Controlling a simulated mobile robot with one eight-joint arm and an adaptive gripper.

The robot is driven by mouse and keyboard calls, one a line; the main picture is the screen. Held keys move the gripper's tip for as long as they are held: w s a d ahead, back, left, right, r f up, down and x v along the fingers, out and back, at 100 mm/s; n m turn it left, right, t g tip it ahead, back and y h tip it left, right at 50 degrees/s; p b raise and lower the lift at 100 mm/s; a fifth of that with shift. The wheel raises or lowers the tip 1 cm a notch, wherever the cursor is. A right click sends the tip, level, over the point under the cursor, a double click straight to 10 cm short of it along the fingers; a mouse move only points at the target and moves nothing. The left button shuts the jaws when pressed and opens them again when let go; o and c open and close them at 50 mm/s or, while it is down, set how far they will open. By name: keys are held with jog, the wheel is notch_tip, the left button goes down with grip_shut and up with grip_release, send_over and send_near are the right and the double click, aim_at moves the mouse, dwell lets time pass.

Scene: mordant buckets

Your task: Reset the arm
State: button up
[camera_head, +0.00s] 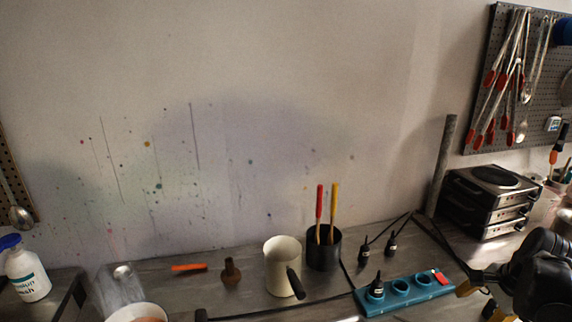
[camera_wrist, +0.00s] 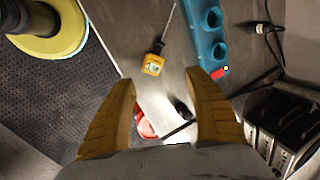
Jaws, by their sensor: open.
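My gripper (camera_wrist: 160,110) shows in the wrist view as two yellow fingers, spread wide apart with nothing held between them. In the head view my gripper (camera_head: 478,300) is at the lower right, partly cut off by the frame, beside the right end of the blue holder. My dark arm links are at the right edge of that view. In the wrist view, a red thing (camera_wrist: 146,127) and a small black thing (camera_wrist: 182,109) lie below, beyond the fingers; their distance is hard to tell.
A blue holder (camera_head: 418,292) with round wells stands left of my gripper. A cream jug (camera_head: 282,265) and a black pot (camera_head: 323,250) with red and yellow handles stand further left. Stacked hotplates (camera_head: 490,205) stand behind on the right. A yellow tool (camera_wrist: 153,64) lies near the holder.

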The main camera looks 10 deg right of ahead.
jog(key=a+r+n+t+b, duration=0.1)
jog(key=a+r+n, duration=0.1)
jog(key=a+n, duration=0.7)
jog(key=s+a+r+n+t+b, duration=0.1)
jog(key=a+n, duration=0.9)
jog(key=a, duration=1.1)
notch_tip(320, 180, up, 2)
jog(key=shift+a+r+t, duration=0.1)
jog(key=shift+a+t, duration=0.05)
jog(key=shift+t, duration=0.55)
